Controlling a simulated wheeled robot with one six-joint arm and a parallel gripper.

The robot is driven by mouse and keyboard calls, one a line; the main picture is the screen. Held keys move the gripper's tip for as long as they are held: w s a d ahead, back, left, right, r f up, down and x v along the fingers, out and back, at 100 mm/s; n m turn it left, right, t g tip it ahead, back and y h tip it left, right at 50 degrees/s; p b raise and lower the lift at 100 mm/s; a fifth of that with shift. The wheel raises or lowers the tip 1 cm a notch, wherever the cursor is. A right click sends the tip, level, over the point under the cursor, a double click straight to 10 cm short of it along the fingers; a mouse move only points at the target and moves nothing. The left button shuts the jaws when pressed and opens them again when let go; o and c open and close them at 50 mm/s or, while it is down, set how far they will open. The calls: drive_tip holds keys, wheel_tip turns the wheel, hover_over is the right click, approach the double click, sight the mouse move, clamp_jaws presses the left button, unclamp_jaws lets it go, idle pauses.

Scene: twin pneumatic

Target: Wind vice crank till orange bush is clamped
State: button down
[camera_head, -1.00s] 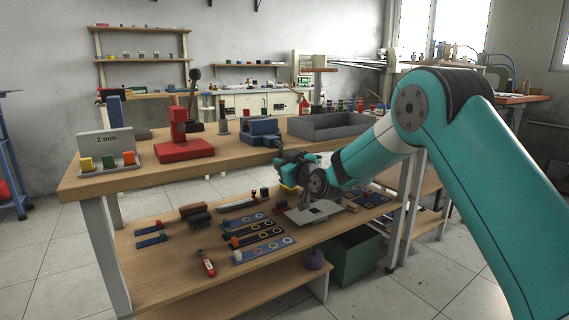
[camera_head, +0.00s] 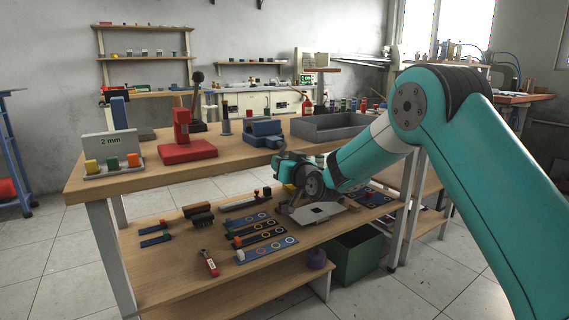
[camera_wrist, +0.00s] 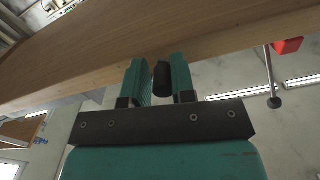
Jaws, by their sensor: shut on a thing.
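The blue vice (camera_head: 264,133) stands near the front edge of the bench top. My gripper (camera_head: 279,160) is just below and in front of it, at the bench edge. In the wrist view my gripper (camera_wrist: 161,82) is shut on a short dark cylinder (camera_wrist: 161,76), seemingly the vice crank's handle. The rest of the crank is hidden. An orange block (camera_head: 133,160) sits in the tray under the "2 mm" sign at the left. Whether a bush is between the vice jaws cannot be made out.
A red press (camera_head: 186,149), a black ball-topped lever (camera_head: 197,77) and a grey bin (camera_head: 335,128) share the bench top (camera_head: 135,183). The lower shelf carries several blue plates (camera_head: 266,250) and a pale plate (camera_head: 318,212). A green box (camera_head: 358,258) stands below.

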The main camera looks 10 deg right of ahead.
drive_tip(key=shift+a+r, duration=0.25)
drive_tip(key=shift+a, duration=0.05)
drive_tip(key=c, duration=1.1)
unclamp_jaws()
drive_tip(key=shift+d, duration=0.15)
drive_tip(key=shift+f, duration=0.1)
drive_tip(key=shift+b+v, duration=1.6)
drive_tip(key=shift+v, duration=7.1)
